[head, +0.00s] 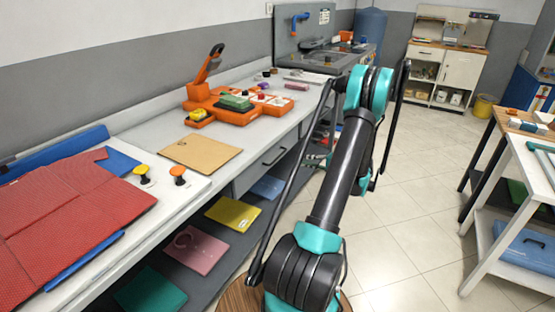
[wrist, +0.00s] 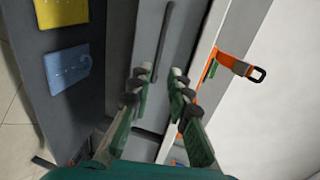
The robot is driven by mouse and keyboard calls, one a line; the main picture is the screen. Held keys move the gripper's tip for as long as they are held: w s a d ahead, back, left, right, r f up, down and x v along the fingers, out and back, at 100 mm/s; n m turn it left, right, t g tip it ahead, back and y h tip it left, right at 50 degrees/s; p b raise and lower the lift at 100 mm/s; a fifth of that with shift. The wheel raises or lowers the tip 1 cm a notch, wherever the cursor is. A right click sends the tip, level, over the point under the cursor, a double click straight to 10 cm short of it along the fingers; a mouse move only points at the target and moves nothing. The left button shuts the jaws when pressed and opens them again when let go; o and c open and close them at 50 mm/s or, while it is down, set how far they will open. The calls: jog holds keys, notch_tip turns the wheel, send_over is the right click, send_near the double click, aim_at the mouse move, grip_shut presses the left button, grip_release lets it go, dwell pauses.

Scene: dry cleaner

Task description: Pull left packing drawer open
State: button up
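A pale grey drawer front (head: 262,173) is set under the long counter in the head view, with a dark bar handle (head: 275,157). It looks shut. In the wrist view the picture is turned, and the drawer front (wrist: 186,40) runs up the middle with its dark handle (wrist: 162,42) upright. My gripper (wrist: 155,84) is open and empty, its two green and dark fingers apart. The handle lies ahead, between the fingers in the picture; I cannot tell whether they touch it. In the head view my arm hides most of the gripper.
A yellow packet (head: 232,212) and a blue packet (head: 267,187) lie on the shelf below. An orange device (head: 235,105) and a tan board (head: 200,152) rest on the counter. A white table (head: 520,165) stands at right; tiled floor between is clear.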

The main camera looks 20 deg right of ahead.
aim_at(278, 157)
jog(key=x, duration=1.4)
jog(key=shift+w+a, duration=0.1)
jog(key=shift+w, duration=0.1)
grip_shut()
